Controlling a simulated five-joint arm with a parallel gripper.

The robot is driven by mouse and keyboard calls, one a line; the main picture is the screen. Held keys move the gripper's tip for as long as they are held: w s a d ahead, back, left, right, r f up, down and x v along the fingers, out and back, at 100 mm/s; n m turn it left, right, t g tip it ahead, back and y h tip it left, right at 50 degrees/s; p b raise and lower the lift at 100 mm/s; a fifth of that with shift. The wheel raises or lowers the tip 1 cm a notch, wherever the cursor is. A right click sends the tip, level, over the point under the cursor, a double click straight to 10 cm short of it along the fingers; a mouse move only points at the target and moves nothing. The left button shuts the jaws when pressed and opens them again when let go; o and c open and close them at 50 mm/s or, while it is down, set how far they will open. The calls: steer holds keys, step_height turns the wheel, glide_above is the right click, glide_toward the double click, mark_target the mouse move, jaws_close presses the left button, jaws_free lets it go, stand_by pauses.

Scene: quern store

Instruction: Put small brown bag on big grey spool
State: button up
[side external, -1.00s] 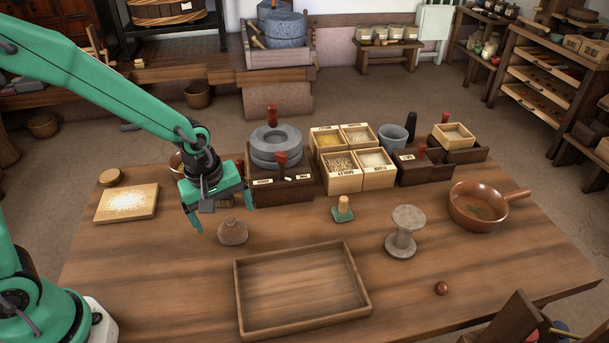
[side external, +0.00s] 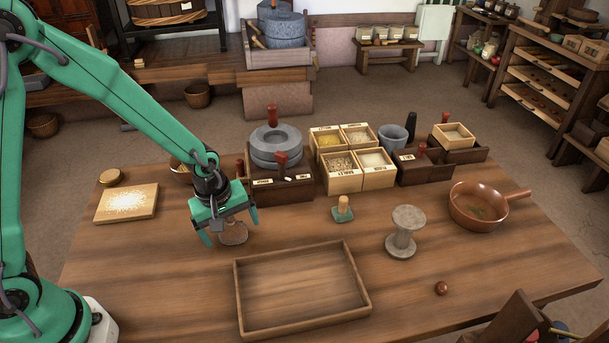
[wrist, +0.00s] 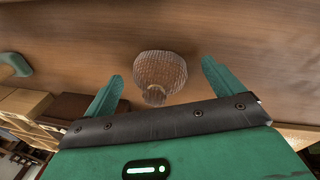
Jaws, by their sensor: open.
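The small brown bag (side external: 234,236) stands on the table left of centre in the side view, its upper part hidden by my gripper. My gripper (side external: 231,232) is open, with its fingers on either side of the bag and pointing down. In the wrist view the bag (wrist: 160,72) lies between and a little beyond the two green fingertips (wrist: 160,75), with gaps on both sides. The big grey spool (side external: 404,233) stands upright on the table to the right, and its flat top is bare.
An empty wooden tray (side external: 368,309) lies in front of the bag and spool. A brown pan (side external: 470,208) and a small brown ball (side external: 441,288) are to the right. A green-based stamp (side external: 342,210) stands between bag and spool. Grain boxes (side external: 342,180) stand behind.

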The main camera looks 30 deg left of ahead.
mark_target(230, 218)
steer(key=shift+c, duration=0.2)
stand_by(0.3)
steer(key=c, duration=1.1)
steer(key=shift+c, duration=0.7)
steer(key=shift+c, duration=0.5)
steer(key=shift+r, duration=0.3)
steer(key=shift+c, duration=1.4)
steer(key=shift+r, duration=0.7)
step_height(230, 218, up, 2)
steer(key=shift+w+r, duration=0.1)
steer(key=s+d+r, duration=0.6)
steer(key=s+d, duration=0.2)
steer(key=shift+d+r, duration=0.35)
steer(key=shift+r, duration=0.05)
steer(key=shift+w, duration=0.15)
